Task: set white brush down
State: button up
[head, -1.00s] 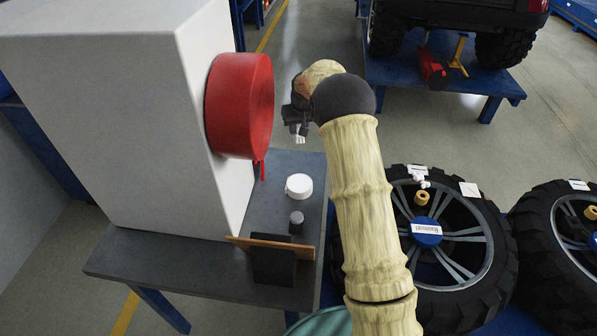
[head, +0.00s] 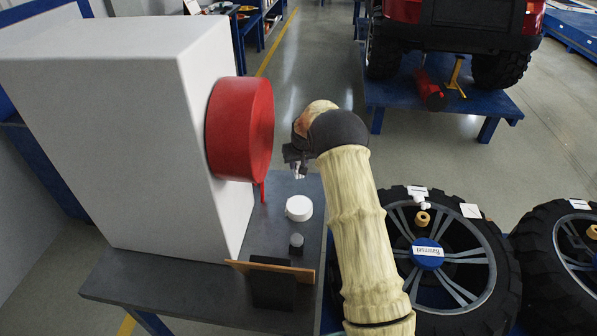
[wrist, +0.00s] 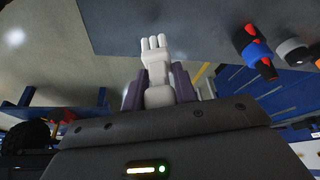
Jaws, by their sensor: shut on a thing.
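The white brush (wrist: 156,68) is held upright in the wrist view, its pronged white end pointing away from my gripper (wrist: 158,88). The two dark fingers are shut on its lower part. In the head view my gripper (head: 297,160) hangs just right of the red drum, over the far end of the grey table (head: 180,285). Only a small white bit of the brush (head: 300,172) shows there, below the fingers. I see no contact between the brush and the table.
A white round cap (head: 299,208), a grey cylinder (head: 296,241) and a dark block with an orange-brown board (head: 272,283) stand on the table. The red drum (head: 240,130) on the white cabinet (head: 120,130) is close by. A wheel (head: 440,262) lies to the right.

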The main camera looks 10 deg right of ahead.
jog(key=shift+f, duration=0.1)
jog(key=shift+f, duration=1.75)
jog(key=shift+f, duration=0.2)
jog(key=o, duration=1)
jog(key=shift+r, duration=0.1)
jog(key=v, duration=1.2)
jog(key=shift+r, duration=0.1)
